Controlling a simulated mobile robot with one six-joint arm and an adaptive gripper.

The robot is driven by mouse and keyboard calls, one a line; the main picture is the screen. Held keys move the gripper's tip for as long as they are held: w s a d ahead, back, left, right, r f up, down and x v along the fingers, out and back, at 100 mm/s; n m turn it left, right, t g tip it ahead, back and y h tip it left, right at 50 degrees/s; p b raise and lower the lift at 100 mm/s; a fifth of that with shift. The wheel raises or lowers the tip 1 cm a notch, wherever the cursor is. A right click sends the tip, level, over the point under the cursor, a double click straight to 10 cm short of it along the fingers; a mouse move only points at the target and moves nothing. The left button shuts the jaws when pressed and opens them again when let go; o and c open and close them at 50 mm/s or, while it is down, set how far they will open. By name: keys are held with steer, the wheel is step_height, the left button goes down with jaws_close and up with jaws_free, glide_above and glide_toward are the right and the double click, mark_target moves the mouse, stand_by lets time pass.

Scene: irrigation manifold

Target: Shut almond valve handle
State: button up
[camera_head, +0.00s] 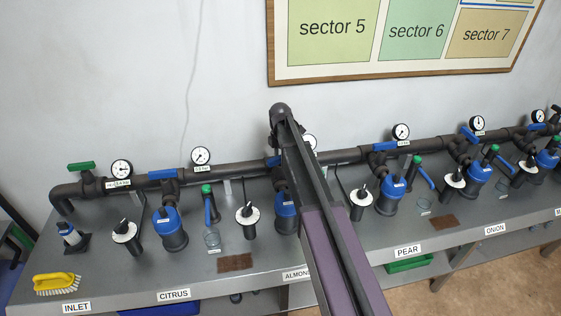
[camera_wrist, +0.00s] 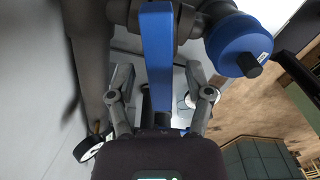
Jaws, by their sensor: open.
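The almond valve handle is a blue bar (camera_wrist: 157,62) seen large and close in the wrist view. It appears to run along the same direction as the dark pipe (camera_wrist: 88,50). In the head view only a sliver of the blue handle (camera_head: 273,161) shows; my arm hides the rest. My gripper (camera_wrist: 158,85) is open, with one finger on each side of the bar in the wrist picture. I see no clear contact, and cannot tell how deep the bar sits between the fingers. The ALMOND label (camera_head: 297,275) is partly covered by my arm.
A blue-capped filter (camera_wrist: 238,45) stands close on the right in the wrist view, also in the head view (camera_head: 286,208). A pressure gauge (camera_head: 309,142) is partly hidden behind my arm. The citrus handle (camera_head: 162,174) and pear handle (camera_head: 385,146) flank it on the pipe.

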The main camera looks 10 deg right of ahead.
steer(key=shift+f, duration=0.3)
jaws_close()
stand_by(0.4)
steer(key=shift+m, duration=2)
